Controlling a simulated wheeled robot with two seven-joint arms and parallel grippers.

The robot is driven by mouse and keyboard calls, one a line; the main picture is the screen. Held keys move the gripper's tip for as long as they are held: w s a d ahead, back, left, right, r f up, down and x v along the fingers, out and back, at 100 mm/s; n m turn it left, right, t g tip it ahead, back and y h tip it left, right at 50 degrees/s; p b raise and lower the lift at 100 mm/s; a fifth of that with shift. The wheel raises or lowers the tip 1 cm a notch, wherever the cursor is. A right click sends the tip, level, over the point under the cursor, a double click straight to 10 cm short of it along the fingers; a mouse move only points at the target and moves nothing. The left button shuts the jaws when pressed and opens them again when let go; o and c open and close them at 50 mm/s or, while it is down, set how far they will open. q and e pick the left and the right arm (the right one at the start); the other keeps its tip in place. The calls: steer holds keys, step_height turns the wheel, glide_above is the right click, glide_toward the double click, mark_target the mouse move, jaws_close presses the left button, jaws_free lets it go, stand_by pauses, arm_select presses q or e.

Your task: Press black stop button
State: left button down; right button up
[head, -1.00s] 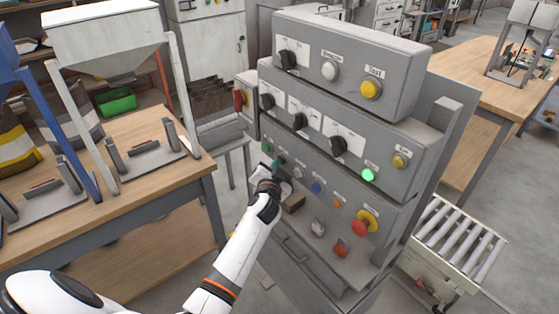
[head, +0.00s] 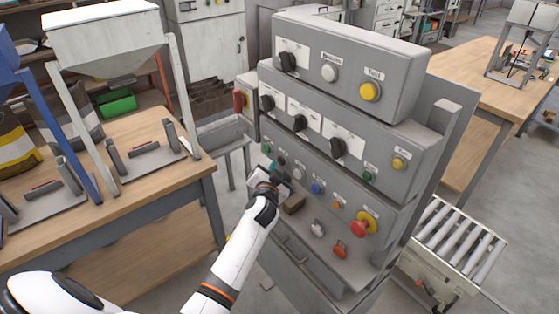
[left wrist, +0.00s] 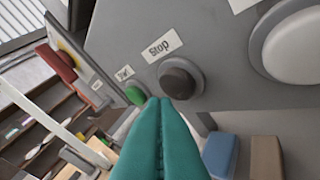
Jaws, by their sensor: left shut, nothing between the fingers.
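The black stop button (left wrist: 181,79) sits on the grey panel under a "Stop" label (left wrist: 162,46). In the head view it is the small dark button (head: 282,161) in the lower row, just above my left gripper. My left gripper (head: 273,167) is shut and empty. Its teal fingertips (left wrist: 160,101) in the left wrist view lie together just below and left of the stop button. I cannot tell whether they touch it. The round green lamp (head: 368,176) on the panel is dark. My right gripper is not in view.
A green button (left wrist: 135,95) is left of the stop button, and a white button (left wrist: 290,47) is right. Blue (head: 317,187) and orange (head: 337,205) buttons and a red emergency stop (head: 361,226) follow rightward. A wooden table (head: 115,220) stands left.

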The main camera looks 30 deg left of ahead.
arm_select(q)
steer(key=shift+s+a, duration=0.1)
steer(key=shift+s, duration=0.05)
steer(key=s, duration=0.1)
steer(key=s+a+p, duration=0.1)
steer(key=s, duration=0.1)
steer(key=s+a+p, duration=0.1)
steer(key=s, duration=0.1)
steer(key=shift+s+a, duration=0.15)
steer(key=shift+s, duration=0.05)
stand_by(0.3)
steer(key=shift+f, duration=0.1)
